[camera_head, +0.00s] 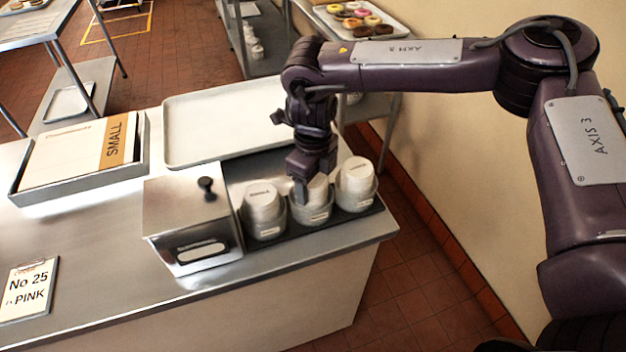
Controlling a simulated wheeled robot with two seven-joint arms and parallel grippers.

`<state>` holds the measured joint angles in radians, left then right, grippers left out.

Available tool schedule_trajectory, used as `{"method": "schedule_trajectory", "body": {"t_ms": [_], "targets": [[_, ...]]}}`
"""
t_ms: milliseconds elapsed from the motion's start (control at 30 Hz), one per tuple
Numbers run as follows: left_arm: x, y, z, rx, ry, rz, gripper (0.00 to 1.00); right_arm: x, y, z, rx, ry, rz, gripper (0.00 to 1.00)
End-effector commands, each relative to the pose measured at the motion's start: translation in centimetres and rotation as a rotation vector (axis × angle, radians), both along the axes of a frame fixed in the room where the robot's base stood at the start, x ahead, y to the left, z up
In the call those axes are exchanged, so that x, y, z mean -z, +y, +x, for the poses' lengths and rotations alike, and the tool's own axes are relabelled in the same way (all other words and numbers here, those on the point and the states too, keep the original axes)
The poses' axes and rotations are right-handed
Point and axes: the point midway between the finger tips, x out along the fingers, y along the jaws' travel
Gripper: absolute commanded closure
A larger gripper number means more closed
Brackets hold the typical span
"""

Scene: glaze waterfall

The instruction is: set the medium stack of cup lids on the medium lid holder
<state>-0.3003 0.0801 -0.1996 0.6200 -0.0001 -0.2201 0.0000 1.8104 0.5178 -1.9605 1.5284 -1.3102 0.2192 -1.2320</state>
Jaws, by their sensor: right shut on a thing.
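Three round grey lid holders stand in a row on a dark tray at the counter's right end. My right gripper (312,178) reaches down from above at the middle one and is shut on the white medium stack of cup lids (319,190). The stack is upright and sits in or just above the middle holder, the medium lid holder (312,213); its lower part is hidden by the holder wall. One finger shows at the stack's left side; the other is hard to see. My left gripper is out of view.
White lid stacks fill the left holder (265,229) and right holder (356,201), close on both sides. A metal napkin dispenser (192,222) with a black knob stands left of them. An empty pale tray (215,130) lies behind. A box marked SMALL (82,155) is farther left.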

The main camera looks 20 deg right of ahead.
Motion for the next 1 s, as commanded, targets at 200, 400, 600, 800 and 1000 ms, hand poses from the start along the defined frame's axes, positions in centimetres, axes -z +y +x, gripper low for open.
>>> {"method": "schedule_trajectory", "body": {"t_ms": [200,400,600,800,1000], "targets": [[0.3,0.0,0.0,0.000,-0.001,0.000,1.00,0.5,0.0,0.0,0.000,-0.001,0.001,0.60],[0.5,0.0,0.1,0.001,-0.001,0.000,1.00,0.9,0.0,0.0,0.000,-0.001,0.001,0.60],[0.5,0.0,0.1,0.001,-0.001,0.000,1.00,0.8,0.0,0.0,0.000,-0.001,0.001,0.28],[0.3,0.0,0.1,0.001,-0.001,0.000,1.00,0.7,0.0,0.0,0.000,0.000,0.000,0.28],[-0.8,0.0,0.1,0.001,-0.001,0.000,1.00,-0.7,0.0,0.0,0.000,0.000,0.000,0.28]]}}
